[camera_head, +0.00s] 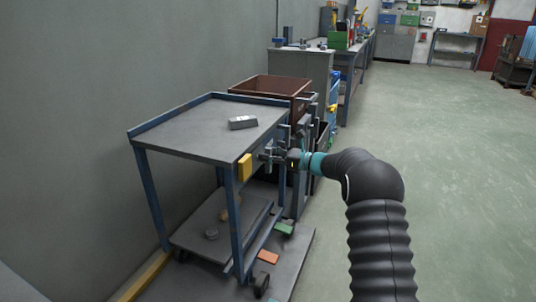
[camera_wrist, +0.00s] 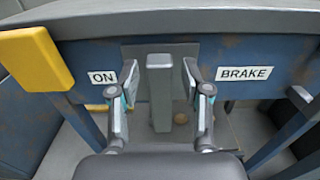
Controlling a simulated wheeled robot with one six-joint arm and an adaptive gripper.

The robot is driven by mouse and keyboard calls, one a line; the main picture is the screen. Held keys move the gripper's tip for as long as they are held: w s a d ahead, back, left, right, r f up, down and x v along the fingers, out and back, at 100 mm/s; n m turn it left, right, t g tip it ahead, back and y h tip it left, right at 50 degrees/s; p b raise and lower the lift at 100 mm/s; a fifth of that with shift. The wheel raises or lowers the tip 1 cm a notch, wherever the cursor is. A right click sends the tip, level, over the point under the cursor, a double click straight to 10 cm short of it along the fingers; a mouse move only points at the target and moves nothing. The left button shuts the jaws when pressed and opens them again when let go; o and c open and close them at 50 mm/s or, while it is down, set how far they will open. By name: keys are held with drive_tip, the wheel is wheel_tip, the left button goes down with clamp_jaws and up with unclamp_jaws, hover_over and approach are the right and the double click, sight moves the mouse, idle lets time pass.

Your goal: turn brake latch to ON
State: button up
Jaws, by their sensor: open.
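The brake latch (camera_wrist: 161,105) is a grey upright bar on a grey plate at the edge of the blue cart (camera_head: 190,128). An ON label (camera_wrist: 103,77) is to its left and a BRAKE label (camera_wrist: 244,73) to its right. My gripper (camera_wrist: 160,78) is open, with one finger on each side of the bar; whether either finger touches it, I cannot tell. In the head view my gripper (camera_head: 271,155) is at the cart's right side and hides the latch.
A yellow block (camera_head: 245,167) is fixed to the cart's edge beside my gripper; it also shows in the wrist view (camera_wrist: 36,58). A grey metal block (camera_head: 243,123) lies on the cart top. A brown bin (camera_head: 272,84) stands behind. The floor (camera_head: 450,150) to the right is clear.

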clamp_jaws()
drive_tip(key=shift+f+b, duration=0.15)
drive_tip(key=shift+b, duration=0.3)
drive_tip(key=n+b, duration=0.2)
drive_tip(key=b, duration=0.1)
drive_tip(key=n+b, duration=0.1)
drive_tip(key=b, duration=0.1)
drive_tip(key=shift+s+a+f+n, duration=0.2)
drive_tip(key=shift+s+f+n, duration=0.1)
drive_tip(key=shift+s+n, duration=0.1)
drive_tip(key=n+b, duration=0.2)
drive_tip(key=b, duration=0.1)
drive_tip(key=s+n+b, duration=0.1)
drive_tip(key=n+b, duration=0.2)
drive_tip(key=b, duration=0.1)
drive_tip(key=shift+a+f, duration=0.2)
drive_tip(key=n+b, duration=0.1)
drive_tip(key=n, duration=0.3)
drive_tip(key=shift+s+f, duration=0.1)
drive_tip(key=shift+s, duration=0.05)
drive_tip(key=n, duration=0.2)
drive_tip(key=f+n, duration=0.1)
drive_tip(key=n, duration=0.2)
drive_tip(key=shift+s+a, duration=0.1)
